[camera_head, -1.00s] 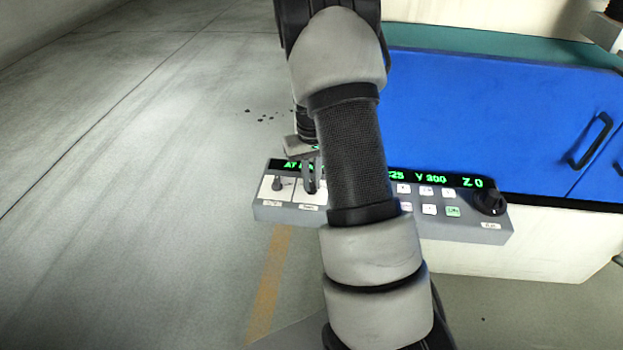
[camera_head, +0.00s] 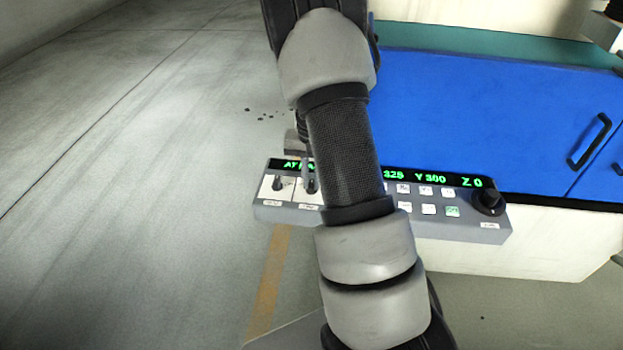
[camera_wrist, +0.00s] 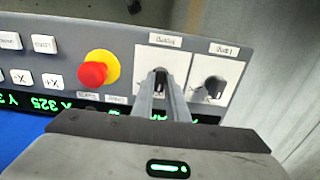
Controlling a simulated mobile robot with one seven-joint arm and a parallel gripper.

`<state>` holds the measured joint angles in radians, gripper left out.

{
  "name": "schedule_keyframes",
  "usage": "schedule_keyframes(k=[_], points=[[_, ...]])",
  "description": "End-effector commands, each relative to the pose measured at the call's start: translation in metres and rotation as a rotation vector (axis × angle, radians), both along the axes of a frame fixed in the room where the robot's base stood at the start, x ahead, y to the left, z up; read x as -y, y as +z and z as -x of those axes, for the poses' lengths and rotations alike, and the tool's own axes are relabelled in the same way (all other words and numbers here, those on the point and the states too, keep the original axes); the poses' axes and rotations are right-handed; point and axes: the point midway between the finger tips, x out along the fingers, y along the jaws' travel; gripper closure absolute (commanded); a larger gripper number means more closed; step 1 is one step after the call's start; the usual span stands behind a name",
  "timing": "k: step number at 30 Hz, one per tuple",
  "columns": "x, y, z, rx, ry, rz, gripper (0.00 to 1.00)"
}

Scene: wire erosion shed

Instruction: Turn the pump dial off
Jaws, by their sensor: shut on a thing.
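The control panel (camera_head: 470,233) is a grey box fixed in front of the blue cabinet, with two dark dials on white plates at its left end. My gripper (camera_wrist: 162,92) is shut on the dial (camera_wrist: 158,76) second from that end, with its narrow fingers on either side of the knob. This dial (camera_head: 312,188) shows only partly in the head view, below my fingers. The other dial (camera_wrist: 214,86) is free, at the right in the wrist view; it also shows in the head view (camera_head: 277,183). The labels are too small to read surely.
A red stop button (camera_wrist: 93,74) on a yellow base sits close beside the held dial. White keys (camera_head: 428,209) and a large black knob (camera_head: 488,201) lie farther right. My arm covers the panel's middle. Open floor (camera_head: 130,190) lies to the left.

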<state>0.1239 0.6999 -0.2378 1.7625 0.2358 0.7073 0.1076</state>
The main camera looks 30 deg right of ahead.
Motion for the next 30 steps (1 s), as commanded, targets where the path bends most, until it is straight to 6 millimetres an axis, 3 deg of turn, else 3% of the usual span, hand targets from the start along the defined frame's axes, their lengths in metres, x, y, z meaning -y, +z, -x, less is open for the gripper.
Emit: schedule_keyframes(k=[8,9,12,23,30], points=[[0.000,0.001,0.000,0.001,0.000,0.001,1.00],[0.000,0.000,0.000,0.001,0.001,0.001,0.83],[0.000,0.000,0.000,0.001,0.001,0.001,0.68],[0.000,0.004,-0.001,0.002,0.001,0.001,0.68],[0.000,0.046,-0.002,0.006,0.002,0.002,0.68]])
